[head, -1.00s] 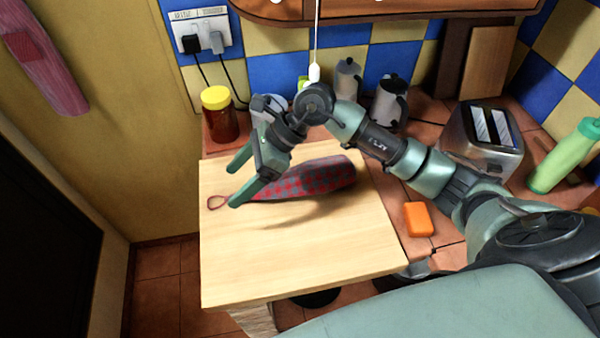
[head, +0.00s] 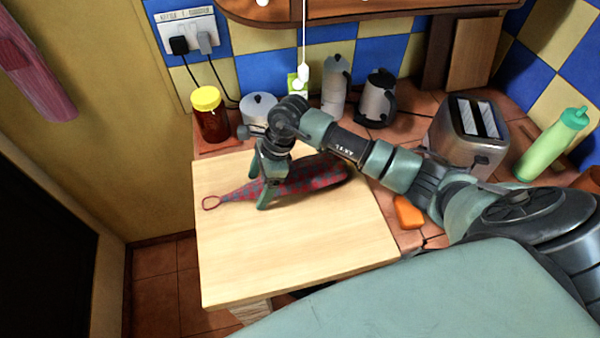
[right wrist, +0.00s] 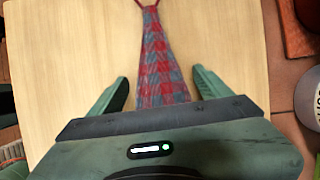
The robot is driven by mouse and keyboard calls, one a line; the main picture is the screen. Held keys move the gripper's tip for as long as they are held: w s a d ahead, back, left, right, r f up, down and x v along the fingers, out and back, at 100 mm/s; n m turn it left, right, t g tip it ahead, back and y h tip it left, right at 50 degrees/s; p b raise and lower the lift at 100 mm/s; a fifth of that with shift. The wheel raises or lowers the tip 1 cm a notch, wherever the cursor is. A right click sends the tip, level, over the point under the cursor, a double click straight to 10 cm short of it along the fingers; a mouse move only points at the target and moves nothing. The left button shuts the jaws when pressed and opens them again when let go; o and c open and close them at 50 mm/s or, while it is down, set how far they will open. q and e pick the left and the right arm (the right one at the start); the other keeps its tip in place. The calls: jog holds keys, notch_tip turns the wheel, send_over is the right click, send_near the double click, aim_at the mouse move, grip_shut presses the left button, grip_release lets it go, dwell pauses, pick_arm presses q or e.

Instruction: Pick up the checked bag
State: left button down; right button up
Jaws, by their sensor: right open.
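The checked bag (head: 318,178), red and grey-blue, lies on its side on the pale wooden board (head: 290,250). Its narrow end with a red loop points left. My right gripper (head: 259,190) is open over the narrower part of the bag and hides some of it. In the right wrist view the bag (right wrist: 160,62) runs up between the two open fingers of the right gripper (right wrist: 160,88), with a gap on each side. The loop shows at the top there. The left gripper is not in view.
A jar with a yellow lid (head: 210,115), a white pot (head: 258,112) and a kettle (head: 378,98) stand behind the board. A toaster (head: 468,135) and a green bottle (head: 552,145) are at right. An orange block (head: 408,212) lies beside the board. The board's front is clear.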

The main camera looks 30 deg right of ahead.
jog(key=c, duration=1.4)
jog(key=shift+c, duration=0.2)
jog(key=shift+r, duration=0.1)
